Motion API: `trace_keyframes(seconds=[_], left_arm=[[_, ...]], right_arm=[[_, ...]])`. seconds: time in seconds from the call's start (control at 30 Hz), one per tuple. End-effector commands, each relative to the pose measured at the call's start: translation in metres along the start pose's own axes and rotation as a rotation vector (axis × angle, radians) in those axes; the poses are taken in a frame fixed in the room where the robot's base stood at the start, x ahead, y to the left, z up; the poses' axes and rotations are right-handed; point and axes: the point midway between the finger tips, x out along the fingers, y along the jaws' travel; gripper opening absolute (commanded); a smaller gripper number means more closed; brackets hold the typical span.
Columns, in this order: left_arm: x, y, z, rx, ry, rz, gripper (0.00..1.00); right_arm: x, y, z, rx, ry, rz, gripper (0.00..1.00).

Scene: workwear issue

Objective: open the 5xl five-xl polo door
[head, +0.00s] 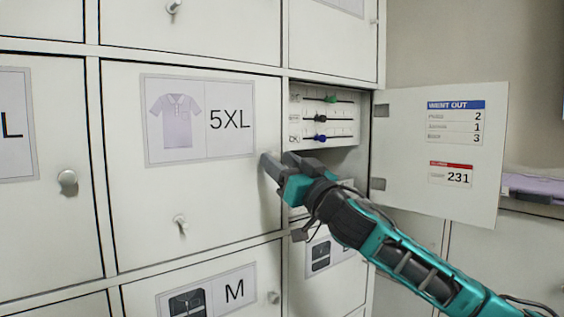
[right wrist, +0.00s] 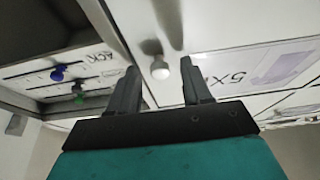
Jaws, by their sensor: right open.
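The 5XL polo door (head: 140,210) is shut in the locker front in the head view. Its label (head: 199,118) shows a lilac polo and "5XL". A small knob (head: 180,223) with a shadow sits low on this door. My right gripper (head: 276,162) is open and empty, at the door's right edge. In the right wrist view, a round white knob (right wrist: 160,70) shows between the spread fingers (right wrist: 160,88), with gaps on both sides. I cannot tell whether it is that same knob. The label (right wrist: 265,68) shows upside down there. My left gripper is not in view.
To the right, an open door (head: 440,185) with printed notices stands out from a compartment with colored sliders (head: 320,118), close to my right arm. A shut M door (head: 225,265) lies below and an L door (head: 45,230) to the left. Lilac cloth (head: 535,188) lies far right.

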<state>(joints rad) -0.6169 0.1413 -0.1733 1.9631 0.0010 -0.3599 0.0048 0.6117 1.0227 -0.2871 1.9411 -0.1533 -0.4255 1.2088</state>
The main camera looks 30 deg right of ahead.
Motion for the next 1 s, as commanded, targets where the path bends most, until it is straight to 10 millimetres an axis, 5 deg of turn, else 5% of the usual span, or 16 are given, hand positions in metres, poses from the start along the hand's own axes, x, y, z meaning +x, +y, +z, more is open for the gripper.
trace_keyframes(seconds=[0.17, 0.67, 1.0], left_arm=[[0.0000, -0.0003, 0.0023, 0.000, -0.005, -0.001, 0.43], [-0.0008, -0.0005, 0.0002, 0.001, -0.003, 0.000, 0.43], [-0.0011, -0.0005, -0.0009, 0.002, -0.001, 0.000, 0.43]], right_arm=[[-0.0001, 0.0000, 0.0002, 0.000, 0.000, 0.000, 0.47], [-0.0003, 0.0002, 0.0001, 0.000, 0.000, 0.000, 0.00], [-0.0003, 0.0003, 0.0001, 0.000, 0.000, 0.001, 0.00]])
